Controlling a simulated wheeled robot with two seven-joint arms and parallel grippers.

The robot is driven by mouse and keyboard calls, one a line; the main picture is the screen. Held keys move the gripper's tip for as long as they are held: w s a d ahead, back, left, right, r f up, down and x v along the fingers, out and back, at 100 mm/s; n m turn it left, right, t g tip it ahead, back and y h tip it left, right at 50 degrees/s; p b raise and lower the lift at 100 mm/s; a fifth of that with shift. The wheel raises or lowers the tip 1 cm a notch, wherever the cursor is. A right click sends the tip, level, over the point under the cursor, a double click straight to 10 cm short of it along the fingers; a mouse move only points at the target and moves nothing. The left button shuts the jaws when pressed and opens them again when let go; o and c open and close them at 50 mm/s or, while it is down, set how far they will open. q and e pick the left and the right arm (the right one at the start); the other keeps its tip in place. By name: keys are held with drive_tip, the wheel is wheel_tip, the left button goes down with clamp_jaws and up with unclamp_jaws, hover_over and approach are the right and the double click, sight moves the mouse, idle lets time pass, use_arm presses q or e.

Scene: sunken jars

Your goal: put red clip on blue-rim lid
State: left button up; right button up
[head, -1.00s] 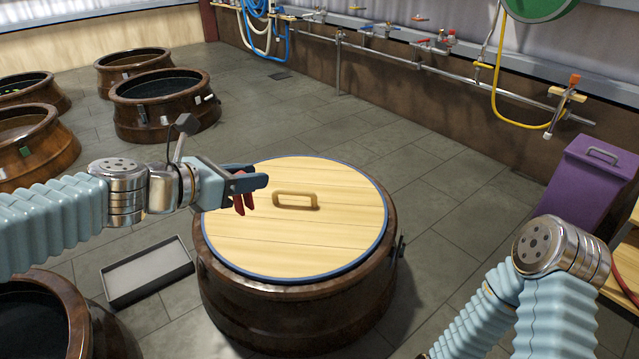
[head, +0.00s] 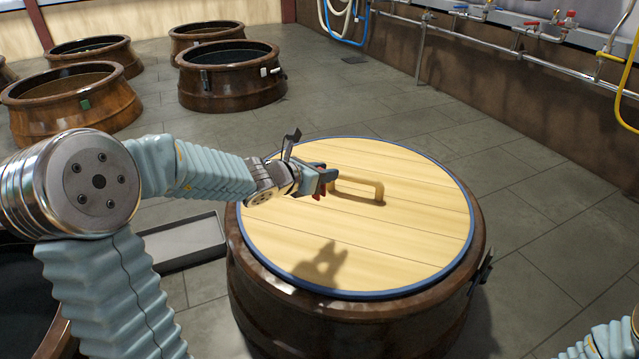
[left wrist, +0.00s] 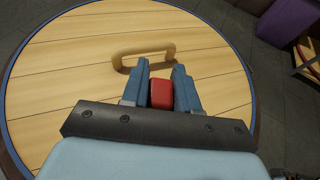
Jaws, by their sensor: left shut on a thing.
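The blue-rim lid (head: 400,235) is round pale wood with a blue edge and a wooden handle (head: 362,184). It covers a large brown jar (head: 345,325) in the head view. My left gripper (head: 328,178) is over the lid, left of the handle. It is shut on the red clip (left wrist: 162,93), which shows between the blue fingers in the left wrist view. In the head view the clip is mostly hidden by the fingers. The gripper's shadow falls on the near part of the lid. My right gripper is not in view.
Several open brown jars (head: 228,88) stand at the back left. A grey tray (head: 185,240) lies on the floor left of the lidded jar. Pipes with valves and hoses (head: 545,32) run along the back wall. Grey floor is clear to the right.

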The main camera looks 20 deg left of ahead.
use_arm(q)
drive_tip(key=shift+w+a+f+b, duration=0.3)
drive_tip(key=shift+w+a+f, duration=0.3)
drive_tip(key=shift+a+f, duration=1.15)
drive_tip(key=shift+w+a+f+b, duration=0.25)
drive_tip(key=shift+w+a+f, duration=0.35)
drive_tip(key=shift+a+f, duration=1.15)
drive_tip(key=shift+w+a+f+b, duration=0.3)
drive_tip(key=shift+w+a+f, duration=0.3)
drive_tip(key=shift+a+f, duration=1.15)
drive_tip(key=shift+d+f, duration=0.45)
drive_tip(key=shift+f, duration=0.1)
drive_tip(key=o, duration=0.6)
drive_tip(key=shift+f, duration=0.1)
drive_tip(key=shift+c, duration=0.2)
drive_tip(key=o, duration=0.4)
drive_tip(key=shift+o, duration=0.2)
